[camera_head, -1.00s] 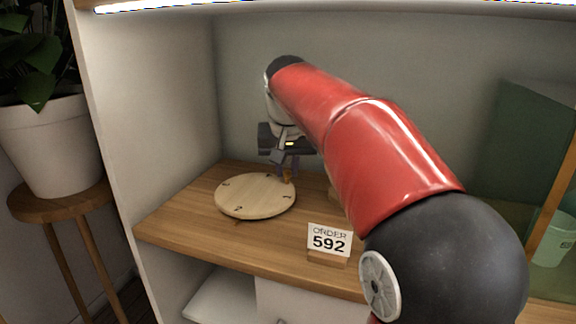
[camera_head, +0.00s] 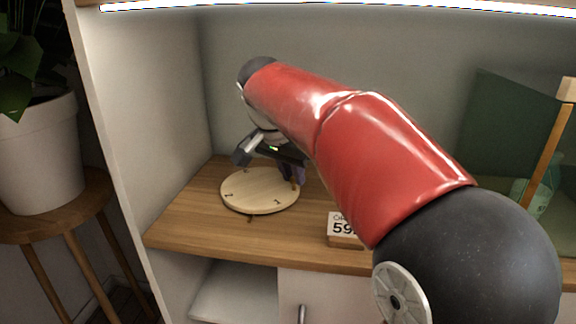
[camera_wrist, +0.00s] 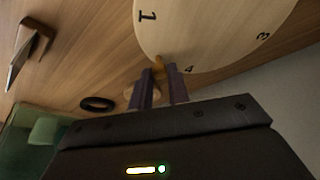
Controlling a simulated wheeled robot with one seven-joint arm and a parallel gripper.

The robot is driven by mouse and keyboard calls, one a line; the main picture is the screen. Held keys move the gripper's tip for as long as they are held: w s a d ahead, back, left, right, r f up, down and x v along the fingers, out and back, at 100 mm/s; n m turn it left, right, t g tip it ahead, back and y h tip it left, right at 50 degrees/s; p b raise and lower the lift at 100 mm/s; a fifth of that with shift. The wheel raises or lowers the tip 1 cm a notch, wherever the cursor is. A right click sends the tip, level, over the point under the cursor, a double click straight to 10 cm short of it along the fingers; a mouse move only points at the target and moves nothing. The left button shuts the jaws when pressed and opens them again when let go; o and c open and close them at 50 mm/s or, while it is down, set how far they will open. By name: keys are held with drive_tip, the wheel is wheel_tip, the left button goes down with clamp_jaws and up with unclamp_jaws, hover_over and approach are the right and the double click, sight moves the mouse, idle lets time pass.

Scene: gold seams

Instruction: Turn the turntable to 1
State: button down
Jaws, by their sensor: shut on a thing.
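The turntable (camera_head: 258,190) is a round pale wooden disc lying flat on the wooden shelf. In the head view its 2 is at the left and its 1 at the front right. In the wrist view the disc (camera_wrist: 205,30) shows 1, 3 and 4, with 4 closest to my fingers. My gripper (camera_head: 296,178) is at the right rim of the disc. It is shut on a small orange-brown peg (camera_wrist: 159,62) at the rim beside the 4, mostly hidden by the fingers. A small dark mark (camera_head: 250,218) shows on the shelf at the disc's front edge.
An order card (camera_head: 341,225) on a wooden block stands right of the disc, partly behind my arm. A dark ring (camera_wrist: 97,103) lies on the shelf. The cabinet's white side wall (camera_head: 150,110) is at the left. Shelf left of the disc is clear.

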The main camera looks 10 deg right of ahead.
sight(285, 201)
drive_tip(key=m, duration=0.1)
drive_tip(key=s+a+m+g+p, duration=0.1)
drive_tip(key=m, duration=0.1)
drive_tip(key=s+a+m+h, duration=0.1)
drive_tip(key=shift+r+m+g, duration=0.1)
drive_tip(key=shift+m+g, duration=0.2)
drive_tip(key=shift+s+a+m+g+p, duration=0.35)
drive_tip(key=shift+a+m+p, duration=0.15)
drive_tip(key=shift+m, duration=0.45)
drive_tip(key=shift+s+a+m+g+p, duration=0.2)
drive_tip(key=shift+a+m+g+p, duration=0.25)
drive_tip(key=shift+m, duration=0.5)
drive_tip(key=shift+a, duration=0.1)
drive_tip(key=c, duration=1.3)
unclamp_jaws()
drive_tip(key=shift+c, duration=0.2)
drive_tip(key=p+v, duration=0.1)
drive_tip(key=v, duration=0.6)
drive_tip(key=shift+a+r, duration=0.25)
drive_tip(key=shift+s, duration=0.15)
